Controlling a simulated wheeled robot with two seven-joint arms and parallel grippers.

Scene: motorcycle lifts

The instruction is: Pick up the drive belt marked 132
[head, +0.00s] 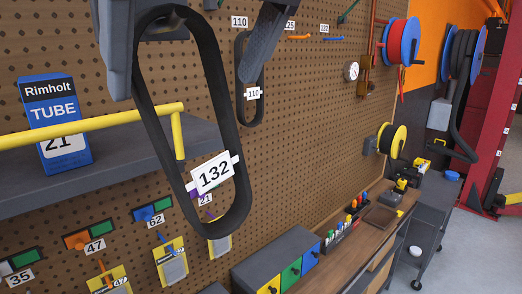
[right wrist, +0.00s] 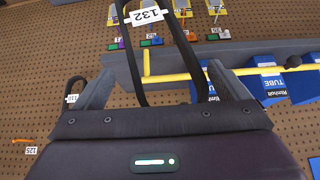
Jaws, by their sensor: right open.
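The drive belt marked 132 (head: 217,95) is a long black loop hanging in front of the pegboard, with a white 132 tag (head: 213,174) near its lower end. My right gripper (head: 185,80) comes in from the top of the head view, with one grey finger on each side of the belt's upper part. Its jaws are open. In the right wrist view, the belt (right wrist: 188,55) runs between the two spread fingers of the gripper (right wrist: 160,70). The belt's top end and its support are mostly hidden. My left gripper is not in view.
A smaller belt marked 110 (head: 241,60) hangs just beyond the right-hand finger. A grey shelf (head: 115,165) with a yellow rail (head: 90,128) and a blue Rimholt tube box (head: 68,157) is close at left.

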